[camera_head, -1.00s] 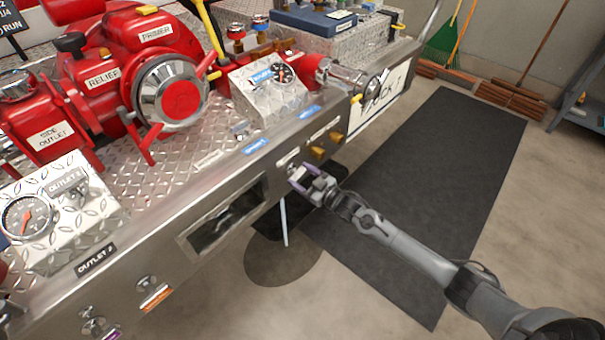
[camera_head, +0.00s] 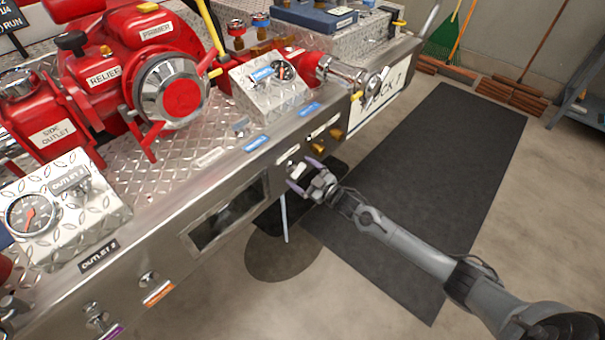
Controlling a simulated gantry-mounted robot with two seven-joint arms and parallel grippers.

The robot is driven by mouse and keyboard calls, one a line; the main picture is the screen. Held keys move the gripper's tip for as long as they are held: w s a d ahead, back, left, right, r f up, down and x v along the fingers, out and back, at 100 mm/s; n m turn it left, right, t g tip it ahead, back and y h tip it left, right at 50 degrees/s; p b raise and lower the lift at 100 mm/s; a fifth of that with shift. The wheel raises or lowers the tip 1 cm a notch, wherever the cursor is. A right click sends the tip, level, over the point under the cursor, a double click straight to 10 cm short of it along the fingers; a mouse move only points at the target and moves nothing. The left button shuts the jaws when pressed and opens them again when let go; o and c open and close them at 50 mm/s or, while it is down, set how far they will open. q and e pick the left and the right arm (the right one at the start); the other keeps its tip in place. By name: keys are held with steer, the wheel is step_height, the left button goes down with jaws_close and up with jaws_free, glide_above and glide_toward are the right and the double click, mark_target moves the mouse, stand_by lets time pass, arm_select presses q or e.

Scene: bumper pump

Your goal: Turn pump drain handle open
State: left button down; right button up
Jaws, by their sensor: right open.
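My right gripper (camera_head: 305,175), with purple-edged fingers, is open at the front face of the steel bumper, just below a small white label (camera_head: 288,155). A small pale piece (camera_head: 298,170) shows between its fingers. I cannot tell whether this is the pump drain handle or whether the fingers touch it. Two brass knobs (camera_head: 320,148) (camera_head: 336,133) stick out of the bumper face just above and right of the gripper. The small labels are too blurred to read, so I cannot name the drain handle for certain. My left gripper is out of view.
The red pump (camera_head: 172,92) stands on the diamond-plate bumper deck. A recessed opening (camera_head: 228,212) is left of the gripper, and a thin pale rod (camera_head: 284,218) hangs below it. Chrome pulls (camera_head: 95,316) are at lower left.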

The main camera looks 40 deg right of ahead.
steer(key=shift+s+d+p, duration=0.1)
steer(key=shift+s+p, duration=0.25)
steer(key=shift+s, duration=0.2)
steer(key=s+d+p, duration=0.1)
steer(key=s+p, duration=0.3)
steer(key=s, duration=0.5)
steer(key=shift+s+d, duration=0.2)
steer(key=shift+s, duration=0.05)
